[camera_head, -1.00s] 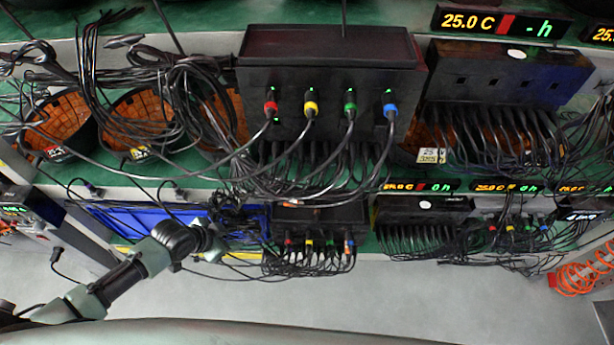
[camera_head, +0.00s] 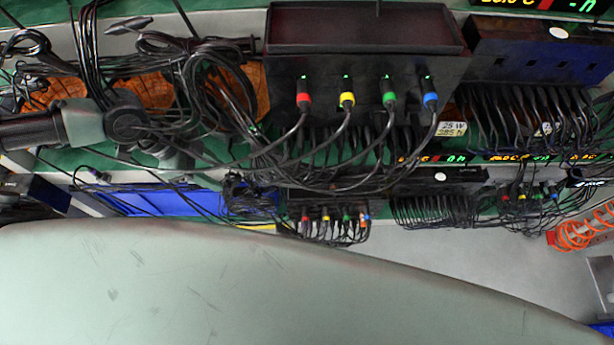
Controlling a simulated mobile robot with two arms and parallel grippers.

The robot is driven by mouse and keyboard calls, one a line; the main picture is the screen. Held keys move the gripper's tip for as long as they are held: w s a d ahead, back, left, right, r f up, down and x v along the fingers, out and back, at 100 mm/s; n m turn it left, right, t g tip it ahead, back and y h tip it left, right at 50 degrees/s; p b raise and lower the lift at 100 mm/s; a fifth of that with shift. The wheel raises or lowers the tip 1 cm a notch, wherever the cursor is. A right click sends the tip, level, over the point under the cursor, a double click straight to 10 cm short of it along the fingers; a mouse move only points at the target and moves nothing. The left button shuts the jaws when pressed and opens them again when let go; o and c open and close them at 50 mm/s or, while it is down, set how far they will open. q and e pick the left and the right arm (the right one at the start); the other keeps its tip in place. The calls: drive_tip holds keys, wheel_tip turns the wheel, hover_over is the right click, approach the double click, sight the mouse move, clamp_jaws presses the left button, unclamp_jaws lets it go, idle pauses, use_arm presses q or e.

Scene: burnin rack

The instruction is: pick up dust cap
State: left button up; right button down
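I cannot make out a dust cap for certain; it is too small or hidden. My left arm comes in from the left, in front of the rack's shelf. My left gripper (camera_head: 172,157) is at its end, among black cables near the green shelf edge. Its fingers are too small and too covered by cables to show whether they are open or shut. A small dark cable connector (camera_head: 97,175) lies at the shelf edge, below my arm. My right gripper is not in view.
A black box (camera_head: 365,75) has red, yellow, green and blue plugs with cables hanging down. Loose black cables (camera_head: 205,75) crowd the upper left. A blue bin (camera_head: 150,200) sits on the lower shelf. An orange coiled hose (camera_head: 580,232) hangs at right.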

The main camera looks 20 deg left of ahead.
use_arm(q)
drive_tip(key=p, duration=0.4)
approach(301, 179)
wheel_tip(301, 179, down, 2)
drive_tip(key=shift+d+f, duration=0.15)
drive_tip(key=shift+f, duration=0.1)
drive_tip(key=shift+w+d+f, duration=0.1)
drive_tip(key=shift+d, duration=0.4)
drive_tip(key=x, duration=0.4)
drive_tip(key=shift+f, duration=0.1)
drive_tip(key=shift+d+f, duration=0.15)
drive_tip(key=shift+f, duration=0.25)
clamp_jaws()
